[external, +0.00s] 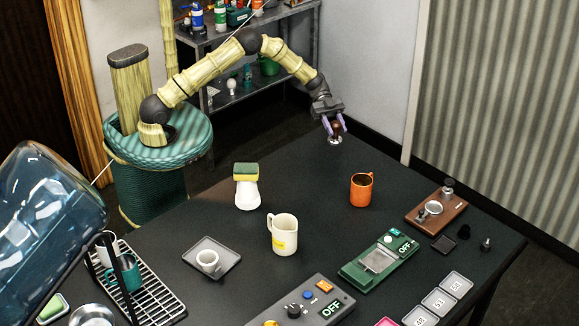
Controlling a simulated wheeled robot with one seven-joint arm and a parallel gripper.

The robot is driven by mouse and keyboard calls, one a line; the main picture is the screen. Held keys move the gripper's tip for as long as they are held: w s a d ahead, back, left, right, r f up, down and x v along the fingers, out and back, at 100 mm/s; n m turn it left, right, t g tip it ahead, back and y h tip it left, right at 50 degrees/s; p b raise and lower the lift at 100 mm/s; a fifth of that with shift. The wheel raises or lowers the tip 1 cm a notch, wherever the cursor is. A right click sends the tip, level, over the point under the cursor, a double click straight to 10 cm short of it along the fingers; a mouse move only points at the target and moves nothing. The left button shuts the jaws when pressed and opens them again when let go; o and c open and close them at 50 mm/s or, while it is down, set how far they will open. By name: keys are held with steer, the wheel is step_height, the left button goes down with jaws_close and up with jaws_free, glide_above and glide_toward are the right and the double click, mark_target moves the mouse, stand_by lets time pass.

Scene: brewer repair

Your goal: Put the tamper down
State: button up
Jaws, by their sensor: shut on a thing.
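The tamper (335,139) has a dark brown handle and a shiny metal base. It is between the fingers of my gripper (335,127), near the table's back edge. My gripper points down and its purple fingers are shut on the tamper's handle. The metal base hangs below the fingertips. I cannot tell whether the base touches the black table (310,180) or is just above it.
An orange mug (361,190), a white mug (284,236) and a sponge-topped white item (246,188) stand nearby. A wooden stand (436,212), a green scale (379,261) and a small tray (228,259) are farther off. The table between tamper and mugs is clear.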

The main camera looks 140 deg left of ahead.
mark_target(335, 136)
steer(key=shift+f+p, duration=0.35)
steer(key=shift+f, duration=1.45)
steer(key=shift+f, duration=0.15)
steer(key=o, duration=1.2)
steer(key=shift+c, duration=0.2)
